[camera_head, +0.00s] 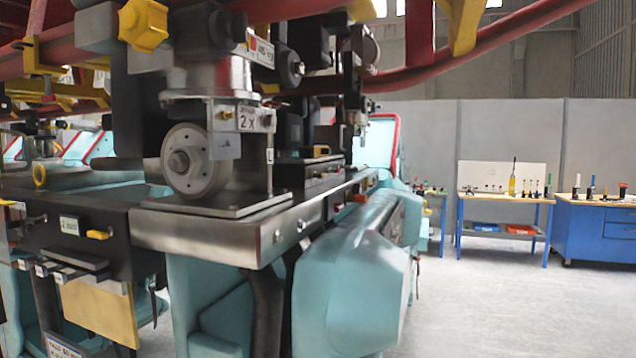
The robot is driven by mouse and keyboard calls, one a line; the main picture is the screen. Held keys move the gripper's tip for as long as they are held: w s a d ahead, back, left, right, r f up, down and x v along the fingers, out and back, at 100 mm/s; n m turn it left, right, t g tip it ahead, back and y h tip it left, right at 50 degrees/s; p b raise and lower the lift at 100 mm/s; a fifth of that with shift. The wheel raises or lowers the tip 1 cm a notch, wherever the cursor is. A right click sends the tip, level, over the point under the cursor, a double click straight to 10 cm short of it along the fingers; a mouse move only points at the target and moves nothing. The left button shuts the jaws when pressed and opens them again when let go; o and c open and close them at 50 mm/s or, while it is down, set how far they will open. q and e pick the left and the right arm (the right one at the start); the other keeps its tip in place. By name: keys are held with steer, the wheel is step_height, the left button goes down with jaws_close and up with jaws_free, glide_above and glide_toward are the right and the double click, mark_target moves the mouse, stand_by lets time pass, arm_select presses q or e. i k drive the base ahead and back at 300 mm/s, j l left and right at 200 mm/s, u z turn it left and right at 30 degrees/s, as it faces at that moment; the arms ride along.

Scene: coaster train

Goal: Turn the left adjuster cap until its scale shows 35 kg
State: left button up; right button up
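A coaster train on red rails fills the left and middle of the head view. A lobed yellow knob (143,26) sits on a dark block at the upper left. I cannot tell whether it is the left adjuster cap. A small white label (260,49) with a red mark is right of it, too small to read surely. No scale showing kilograms can be read. A round metal wheel (188,161) stands below, beside a plate marked "2 x" (254,118). Neither of my grippers is in view.
The train's teal body (350,290) and a dark bench with a metal edge (215,238) stand close in front. Red rails (470,50) cross overhead. A workbench (505,197) and a blue cabinet (595,230) with tools stand at the right. The grey floor (500,310) at right is clear.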

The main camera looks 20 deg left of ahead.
mark_target(143, 25)
steer(key=u, duration=1.3)
